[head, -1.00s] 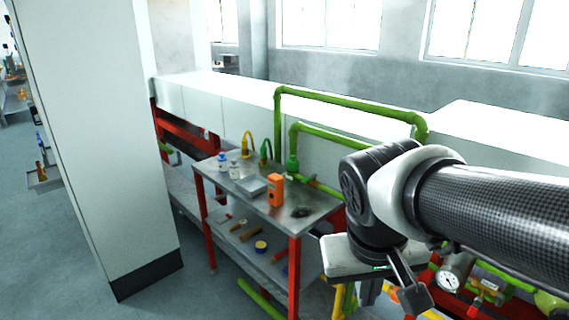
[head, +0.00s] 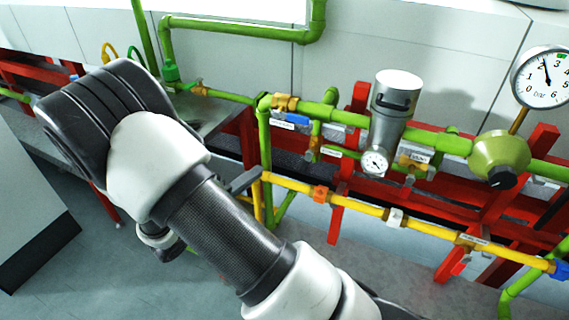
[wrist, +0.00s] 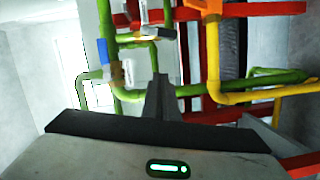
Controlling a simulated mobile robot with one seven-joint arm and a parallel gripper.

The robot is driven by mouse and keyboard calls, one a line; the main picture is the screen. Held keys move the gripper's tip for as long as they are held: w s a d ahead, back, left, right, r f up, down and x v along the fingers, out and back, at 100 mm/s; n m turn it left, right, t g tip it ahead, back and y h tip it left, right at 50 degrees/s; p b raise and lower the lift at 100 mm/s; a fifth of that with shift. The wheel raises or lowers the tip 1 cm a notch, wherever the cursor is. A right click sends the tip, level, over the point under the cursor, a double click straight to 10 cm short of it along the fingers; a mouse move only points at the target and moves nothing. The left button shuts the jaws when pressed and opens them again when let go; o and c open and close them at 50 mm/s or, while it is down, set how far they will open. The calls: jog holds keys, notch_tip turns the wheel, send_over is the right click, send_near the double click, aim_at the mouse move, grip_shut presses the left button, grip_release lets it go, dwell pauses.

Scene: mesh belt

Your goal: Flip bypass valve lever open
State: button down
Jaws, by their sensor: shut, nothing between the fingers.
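Green pipework (head: 430,141) carries several valves in the head view. A blue valve lever (head: 297,119) lies along the upper green pipe, left of the silver filter housing. A brass valve (head: 313,149) sits on a short green branch just below it. I cannot tell which is the bypass valve lever. In the wrist view a blue handle (wrist: 103,52) is at upper left and a metal lever (wrist: 150,37) at top. My gripper (wrist: 160,78) is shut and empty, pointing toward the pipes, apart from the levers. In the head view its tip (head: 244,181) shows beside my arm, mostly hidden.
A yellow pipe (head: 362,206) with inline valves runs below, in front of red supports (head: 345,220). A filter housing (head: 394,100) with a gauge (head: 375,162), a green regulator (head: 497,158) and a large gauge (head: 542,76) stand right. The floor is clear at lower left.

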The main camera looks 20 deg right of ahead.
aim_at(306, 161)
jog(key=w+d+f+b, duration=0.1)
jog(key=w+d, duration=0.1)
jog(key=d, duration=0.9)
jog(key=shift+f, duration=0.3)
jog(key=shift+w, duration=0.1)
